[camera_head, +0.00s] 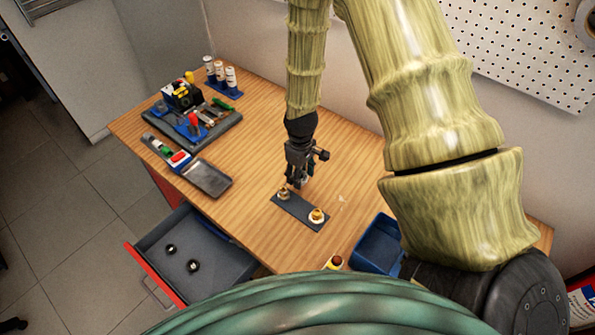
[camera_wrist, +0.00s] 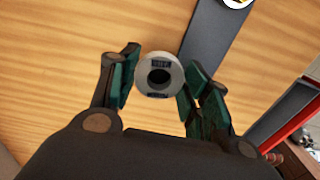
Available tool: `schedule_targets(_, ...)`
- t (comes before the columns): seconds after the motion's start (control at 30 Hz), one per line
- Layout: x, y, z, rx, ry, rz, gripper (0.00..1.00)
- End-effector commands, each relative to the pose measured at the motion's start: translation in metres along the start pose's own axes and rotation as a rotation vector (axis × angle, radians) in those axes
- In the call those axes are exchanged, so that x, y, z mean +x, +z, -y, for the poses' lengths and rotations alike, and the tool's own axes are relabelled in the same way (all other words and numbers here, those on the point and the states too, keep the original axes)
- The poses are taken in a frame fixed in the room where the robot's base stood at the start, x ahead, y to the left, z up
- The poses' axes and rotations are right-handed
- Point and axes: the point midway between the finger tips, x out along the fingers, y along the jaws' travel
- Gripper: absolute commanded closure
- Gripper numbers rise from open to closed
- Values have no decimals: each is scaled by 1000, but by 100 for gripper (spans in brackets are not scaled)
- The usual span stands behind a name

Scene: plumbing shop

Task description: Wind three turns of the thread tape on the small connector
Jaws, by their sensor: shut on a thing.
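My gripper (camera_head: 298,183) is at the far end of the dark strip on the bench, close to the smaller brass connector (camera_head: 284,194). In the wrist view my gripper (camera_wrist: 160,78) has its two green-padded fingers on either side of a white roll (camera_wrist: 177,82), which looks like the thread tape, and is shut on it. The roll has a dark hole and dark printing. It hides what lies below it, so I cannot tell whether tape is on the connector. A larger brass connector (camera_head: 318,215) with a pale base stands at the strip's near end.
The dark strip (camera_head: 299,208) lies on the wooden bench. A blue bin (camera_head: 366,247) is at the right. A tool tray (camera_head: 222,131), a dark flat tray (camera_head: 207,180) and white bottles (camera_head: 231,77) are left. An open drawer (camera_head: 218,262) juts out in front, holding two dark round pieces.

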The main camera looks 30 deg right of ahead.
Motion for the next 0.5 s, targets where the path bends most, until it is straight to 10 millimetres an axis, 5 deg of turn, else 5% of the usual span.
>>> schedule_targets(0.5, 0, 28, 15, -1, 0, 1, 66)
